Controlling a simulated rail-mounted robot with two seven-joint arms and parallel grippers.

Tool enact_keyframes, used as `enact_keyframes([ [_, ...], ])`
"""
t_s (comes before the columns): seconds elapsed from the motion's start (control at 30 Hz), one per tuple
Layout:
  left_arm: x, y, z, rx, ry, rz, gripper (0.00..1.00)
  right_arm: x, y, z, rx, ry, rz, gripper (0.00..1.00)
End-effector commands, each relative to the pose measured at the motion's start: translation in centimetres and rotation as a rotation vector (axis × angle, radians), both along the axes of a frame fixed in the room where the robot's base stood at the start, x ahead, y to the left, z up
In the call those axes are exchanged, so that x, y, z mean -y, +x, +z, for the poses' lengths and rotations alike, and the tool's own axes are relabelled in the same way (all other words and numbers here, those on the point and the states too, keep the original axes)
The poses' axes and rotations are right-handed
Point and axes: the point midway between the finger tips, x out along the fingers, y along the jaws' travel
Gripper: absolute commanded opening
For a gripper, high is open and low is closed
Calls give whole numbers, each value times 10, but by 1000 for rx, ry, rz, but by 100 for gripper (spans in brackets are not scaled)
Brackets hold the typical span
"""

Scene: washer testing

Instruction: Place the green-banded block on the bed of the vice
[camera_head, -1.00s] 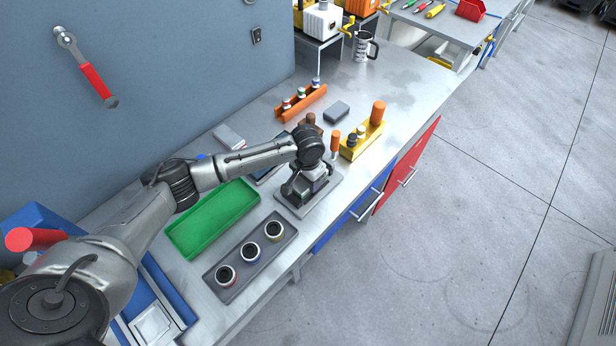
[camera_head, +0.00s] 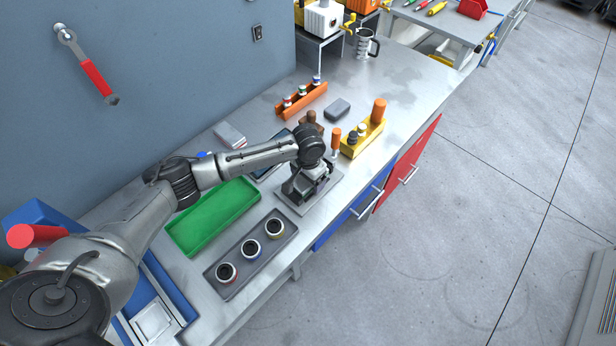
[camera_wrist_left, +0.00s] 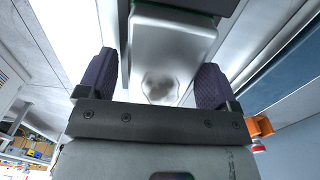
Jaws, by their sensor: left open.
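My left gripper (camera_head: 303,191) reaches down over a grey base plate (camera_head: 328,191) near the front edge of the bench. The vice appears to stand on this plate, but my gripper and wrist cover most of it. In the left wrist view my gripper (camera_wrist_left: 158,84) is open, with one dark ridged finger on each side. A shiny silver piece (camera_wrist_left: 160,45) shows between the fingers, with a thin green strip and dark parts at its far end. It looks like the green-banded block, but I cannot tell whether it rests on the vice bed. My right gripper is out of view.
A green tray (camera_head: 213,216) and a grey holder with ringed pieces (camera_head: 262,249) lie left of the plate. A yellow holder (camera_head: 364,140) stands close at right. An orange rack (camera_head: 302,100) and a dark grey block (camera_head: 337,109) lie behind.

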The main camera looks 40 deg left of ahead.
Motion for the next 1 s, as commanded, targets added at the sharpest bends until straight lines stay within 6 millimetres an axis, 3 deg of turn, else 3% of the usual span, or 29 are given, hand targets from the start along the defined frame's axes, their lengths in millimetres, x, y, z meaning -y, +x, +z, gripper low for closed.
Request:
enact_keyframes([
  [0.5,0,0,42,0,-1,1,85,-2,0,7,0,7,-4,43],
  [1.0,0,0,43,0,-1,0,85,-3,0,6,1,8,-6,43],
])
